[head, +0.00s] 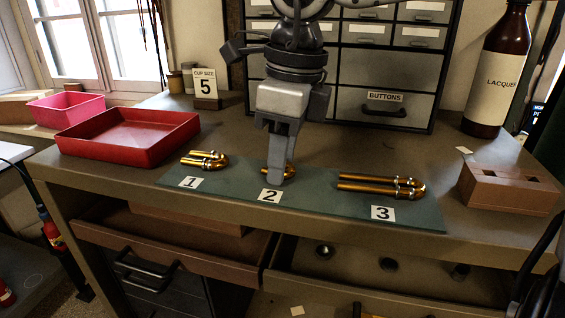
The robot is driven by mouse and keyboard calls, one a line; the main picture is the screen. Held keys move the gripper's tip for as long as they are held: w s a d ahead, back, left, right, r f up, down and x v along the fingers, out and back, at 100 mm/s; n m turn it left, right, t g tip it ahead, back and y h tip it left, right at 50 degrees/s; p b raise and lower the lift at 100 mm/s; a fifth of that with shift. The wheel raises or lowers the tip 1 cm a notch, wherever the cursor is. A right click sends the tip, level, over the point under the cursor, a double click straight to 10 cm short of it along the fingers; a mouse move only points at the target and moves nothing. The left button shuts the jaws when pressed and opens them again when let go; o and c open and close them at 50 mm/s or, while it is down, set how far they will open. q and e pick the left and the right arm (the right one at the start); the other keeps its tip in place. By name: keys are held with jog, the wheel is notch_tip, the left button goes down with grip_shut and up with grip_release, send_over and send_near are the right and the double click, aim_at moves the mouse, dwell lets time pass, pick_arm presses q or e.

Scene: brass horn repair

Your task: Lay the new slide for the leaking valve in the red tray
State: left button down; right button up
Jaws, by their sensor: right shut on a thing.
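Brass slides lie on a dark green mat (330,207) with cards 1, 2 and 3. The short slide by card 1 (204,160) is at the left. The long slide by card 3 (380,185) is at the right. My right gripper (277,180) points down and is shut on the slide by card 2 (291,171), which is mostly hidden behind the fingers. I cannot tell whether that slide touches the mat. The red tray (130,152) stands empty on the bench to the left. My left gripper is not in view.
A pink bin (66,106) stands behind the red tray. A wooden block (509,188) is at the right. Open drawers (180,248) jut out below the front edge.

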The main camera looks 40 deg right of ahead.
notch_tip(320, 180, up, 10)
dwell(0.5)
jog(key=shift+s, duration=0.1)
